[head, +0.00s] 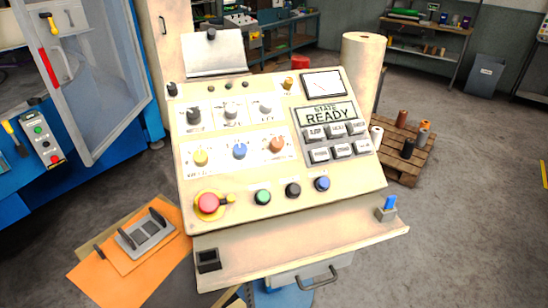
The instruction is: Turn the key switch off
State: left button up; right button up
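A cream control console (225,215) stands in the middle of the head view. A small brass-coloured fitting (287,83) sits near its top edge, left of a dial meter; it may be the key switch, but it is too small to tell its turn position. Rows of black, white, yellow, blue and orange knobs lie below it. A red mushroom button (208,203) on a yellow ring sits at the lower left, with a small yellow piece (230,198) beside it. The display (325,114) reads "STATE READY". Neither of my grippers is in view.
The console's front ledge (300,245) carries a black holder (208,260) at left and a blue item in a small block (386,209) at right. A blue machine (85,150) with a clear door stands at left. A pallet (407,160) with spools stands at right.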

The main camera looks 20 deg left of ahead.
aim_at(266, 104)
jog(key=i+l+u, duration=0.25)
jog(key=u, duration=0.15)
jog(key=i+l+u, duration=0.15)
jog(key=l+u, duration=0.3)
jog(key=i+l+u, duration=0.15)
jog(key=l+u, duration=0.25)
